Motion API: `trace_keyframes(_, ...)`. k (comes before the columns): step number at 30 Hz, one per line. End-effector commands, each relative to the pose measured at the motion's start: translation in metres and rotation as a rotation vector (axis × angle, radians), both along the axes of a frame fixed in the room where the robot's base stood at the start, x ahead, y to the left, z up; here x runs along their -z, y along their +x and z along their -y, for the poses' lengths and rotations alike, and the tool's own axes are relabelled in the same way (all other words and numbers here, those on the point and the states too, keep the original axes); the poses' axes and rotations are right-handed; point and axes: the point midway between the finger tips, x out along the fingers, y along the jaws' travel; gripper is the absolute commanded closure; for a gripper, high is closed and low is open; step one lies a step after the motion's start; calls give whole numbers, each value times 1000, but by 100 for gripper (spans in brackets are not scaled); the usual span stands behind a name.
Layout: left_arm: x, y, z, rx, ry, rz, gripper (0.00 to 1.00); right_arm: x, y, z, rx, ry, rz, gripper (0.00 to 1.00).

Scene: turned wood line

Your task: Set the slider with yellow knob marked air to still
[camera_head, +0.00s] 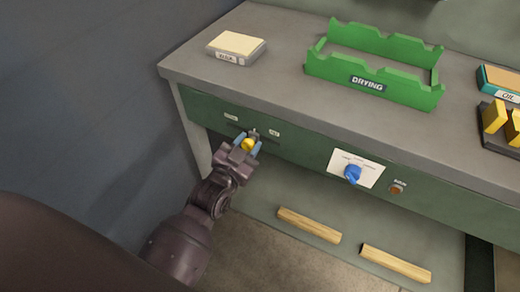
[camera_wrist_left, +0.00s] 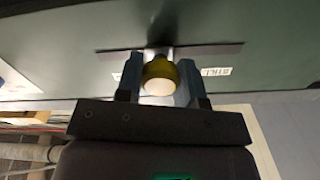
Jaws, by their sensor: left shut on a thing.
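The yellow knob (camera_head: 248,144) of the slider sits on the green front panel of the bench, near its left end. My left gripper (camera_head: 247,143) is shut on it, one blue finger on each side. In the left wrist view the knob (camera_wrist_left: 160,78) is between the fingers, around the middle of its dark slot (camera_wrist_left: 220,52). A white label (camera_wrist_left: 216,71) reading STILL lies to the right there; this is the left label (camera_head: 231,117) in the head view. The other label (camera_head: 274,132) is too small to read. My right gripper is not in view.
A white plate with a blue rotary knob (camera_head: 352,174) and a brown button (camera_head: 396,187) are further right on the panel. On the bench top are a green DRYING rack (camera_head: 390,88) and a labelled pale block (camera_head: 236,46). Two wood strips (camera_head: 310,225) lie below.

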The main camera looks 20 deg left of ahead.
Motion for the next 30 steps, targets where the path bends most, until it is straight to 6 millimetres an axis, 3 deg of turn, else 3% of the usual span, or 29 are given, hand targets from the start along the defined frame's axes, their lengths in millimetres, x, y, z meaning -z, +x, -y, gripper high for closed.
trace_keyframes(6,-4,2,-42,-1,7,3,100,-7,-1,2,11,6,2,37)
trace_keyframes(12,-1,2,-67,-1,4,-1,100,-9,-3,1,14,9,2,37)
trace_keyframes(24,1,2,-75,-5,2,-3,100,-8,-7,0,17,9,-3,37)
trace_keyframes(25,1,2,-75,-5,2,-3,62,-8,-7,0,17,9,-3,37)
trace_keyframes(30,1,2,-75,-4,2,-2,40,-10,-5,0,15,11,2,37)
